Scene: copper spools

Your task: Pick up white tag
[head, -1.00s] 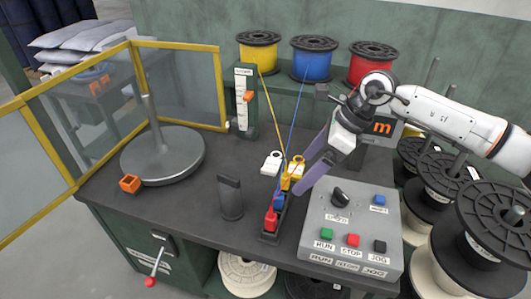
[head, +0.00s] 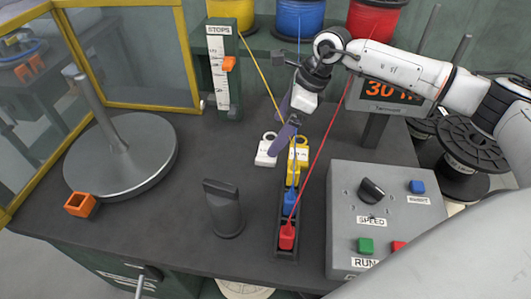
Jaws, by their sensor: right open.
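The white tag (head: 266,151), a flat piece with a ring at its top, lies on the dark bench top. It is just left of a yellow tag (head: 300,155) at the far end of a narrow black holder. My right gripper (head: 277,130) is open, with its purple fingers pointing down and left. The near fingertip overlaps the white tag's right edge in the picture; I cannot tell whether they touch. Nothing shows between the fingers. My left gripper is not in view.
The black holder (head: 279,256) also carries a blue piece (head: 290,200) and a red piece (head: 287,236), with wires rising to spools. A dark upright post (head: 222,210), a control box (head: 345,222), a round turntable (head: 122,165) and an orange block (head: 80,204) stand around.

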